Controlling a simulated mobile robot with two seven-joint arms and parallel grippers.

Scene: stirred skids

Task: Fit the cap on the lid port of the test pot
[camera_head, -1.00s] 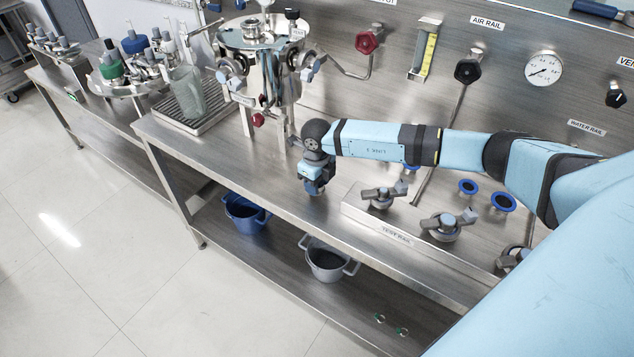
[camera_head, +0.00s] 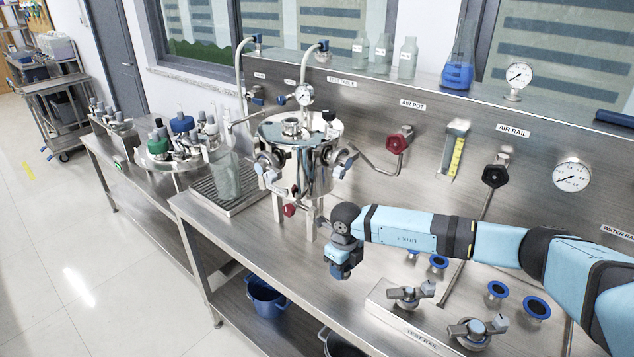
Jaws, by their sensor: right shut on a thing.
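The steel test pot (camera_head: 318,178) stands upright on legs on the bench, left of centre. Its shiny lid (camera_head: 318,130) carries a raised steel port fitting (camera_head: 291,128) and a small dark-topped fitting (camera_head: 328,117). A pressure gauge (camera_head: 304,95) shows just above the lid. My right gripper (camera_head: 341,272) points down over the bench, in front of and to the right of the pot, lower than the lid and apart from it. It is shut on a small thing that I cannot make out. I cannot identify a loose cap. My left gripper is not in view.
The test rail (camera_head: 375,308) with lever clamps and blue-rimmed rings lies right of my gripper. Left of the pot are a drain tray (camera_head: 226,204) with a clear jug (camera_head: 228,177) and a round rack (camera_head: 180,160) of bottles. The back panel has valves.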

